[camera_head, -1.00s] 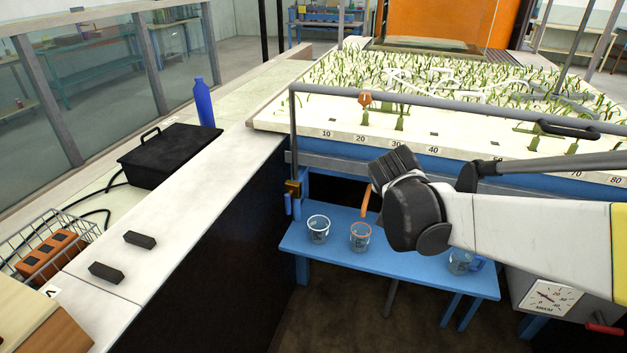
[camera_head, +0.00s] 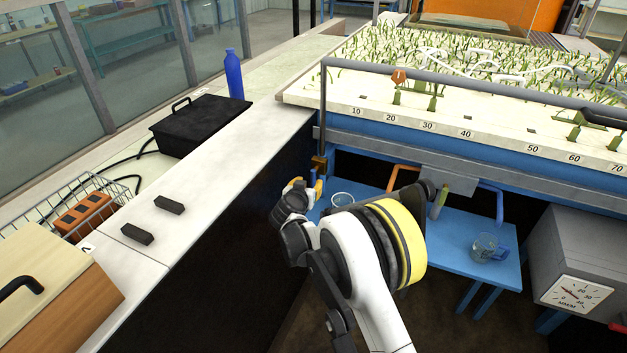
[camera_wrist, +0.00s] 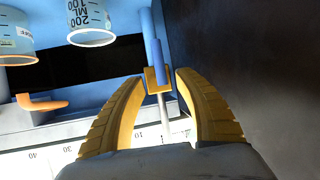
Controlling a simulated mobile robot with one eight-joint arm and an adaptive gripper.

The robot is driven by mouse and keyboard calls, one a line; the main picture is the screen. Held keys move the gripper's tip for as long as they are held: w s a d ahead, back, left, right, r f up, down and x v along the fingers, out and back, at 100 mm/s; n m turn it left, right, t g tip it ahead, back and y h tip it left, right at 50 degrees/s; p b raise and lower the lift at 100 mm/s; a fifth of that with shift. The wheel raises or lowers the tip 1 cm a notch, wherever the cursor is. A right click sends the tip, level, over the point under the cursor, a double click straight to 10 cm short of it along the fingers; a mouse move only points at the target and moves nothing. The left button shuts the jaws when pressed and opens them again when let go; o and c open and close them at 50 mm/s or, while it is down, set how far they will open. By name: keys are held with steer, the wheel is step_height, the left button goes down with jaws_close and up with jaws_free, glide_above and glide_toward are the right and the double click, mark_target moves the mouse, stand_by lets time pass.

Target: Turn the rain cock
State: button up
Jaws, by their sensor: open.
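The rain cock (camera_head: 319,163) is a small brass body on the thin grey upright pipe at the left front corner of the planted bed. Its blue lever (camera_head: 313,181) hangs down below the body. My gripper (camera_head: 300,184) is just left of the lever in the head view, partly hidden by my wrist. In the wrist view my gripper (camera_wrist: 160,80) is open, with a ridged yellow finger on each side of the brass cock (camera_wrist: 152,80). The blue lever (camera_wrist: 158,50) points up in that picture, beyond the fingertips. No contact with either finger is visible.
A blue bench (camera_head: 450,234) under the bed holds glass beakers, one a clear beaker (camera_head: 487,248). Beakers also show close by in the wrist view (camera_wrist: 88,22). A dark wall (camera_wrist: 250,70) stands close on the right there. A grey dial box (camera_head: 580,262) is at the right.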

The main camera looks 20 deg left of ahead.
mark_target(313, 178)
steer(key=b+x, duration=0.2)
steer(key=x, duration=0.5)
steer(key=shift+w+f, duration=0.15)
steer(key=shift+w, duration=0.05)
jaws_close()
